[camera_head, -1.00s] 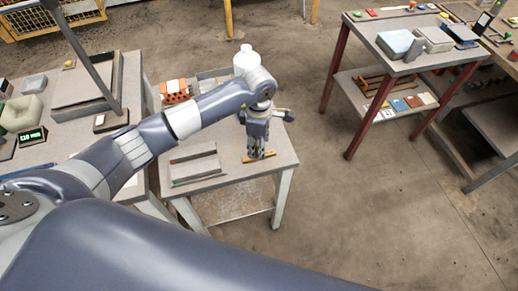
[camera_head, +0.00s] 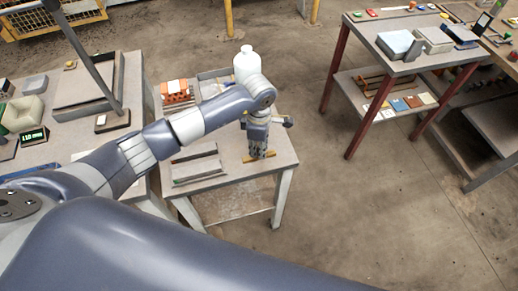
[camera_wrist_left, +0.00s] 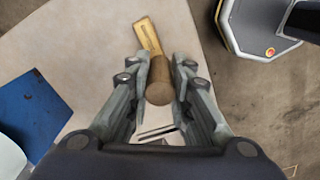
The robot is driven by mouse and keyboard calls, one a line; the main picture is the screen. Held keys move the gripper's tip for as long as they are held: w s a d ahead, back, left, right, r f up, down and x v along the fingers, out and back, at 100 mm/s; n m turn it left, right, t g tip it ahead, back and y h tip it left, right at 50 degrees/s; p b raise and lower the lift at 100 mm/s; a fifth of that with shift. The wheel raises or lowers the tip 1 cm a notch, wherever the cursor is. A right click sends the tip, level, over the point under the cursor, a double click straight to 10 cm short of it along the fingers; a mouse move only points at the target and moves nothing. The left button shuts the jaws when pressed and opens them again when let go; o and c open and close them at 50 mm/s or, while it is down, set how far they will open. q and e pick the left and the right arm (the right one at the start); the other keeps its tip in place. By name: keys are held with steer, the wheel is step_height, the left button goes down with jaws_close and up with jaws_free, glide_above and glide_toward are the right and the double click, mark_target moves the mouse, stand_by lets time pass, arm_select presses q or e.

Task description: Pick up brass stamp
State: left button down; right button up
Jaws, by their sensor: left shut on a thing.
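The brass stamp is a brass-coloured bar (camera_head: 266,155) with a round brown wooden handle (camera_wrist_left: 159,82). It is at the front right of the small grey table (camera_head: 225,177). My left gripper (camera_head: 257,152) points down over it. In the left wrist view my left gripper (camera_wrist_left: 160,84) has its fingers on both sides of the handle, shut on it. The brass bar sticks out beyond the fingertips. Whether the stamp still touches the tabletop cannot be told. In the head view the fingers hide most of the handle. My right gripper is not in view.
A grey tray (camera_head: 198,163) lies left of the stamp on the table. A white bottle (camera_head: 246,62) and orange hollow bricks (camera_head: 176,91) are behind. A red-legged table (camera_head: 372,78) stands to the right. Open floor (camera_head: 350,220) lies in front.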

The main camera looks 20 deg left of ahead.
arm_select(q)
steer(key=shift+r+b, duration=0.3)
steer(key=shift+r, duration=0.15)
step_height(320, 180, up, 3)
steer(key=shift+w+f+b, duration=0.1)
steer(key=shift+f+b, duration=0.1)
steer(key=shift+b, duration=0.65)
steer(key=s+d+b, duration=0.1)
steer(key=s+b, duration=0.1)
steer(key=s, duration=0.6)
steer(key=s+d+r+b, duration=0.1)
steer(key=s+d, duration=0.1)
steer(key=s, duration=0.6)
steer(key=shift+r+b, duration=0.25)
steer(key=shift+b, duration=0.1)
steer(key=shift+d, duration=0.1)
steer(key=c, duration=2.2)
jaws_free()
steer(key=shift+c, duration=0.9)
steer(key=shift+o, duration=0.5)
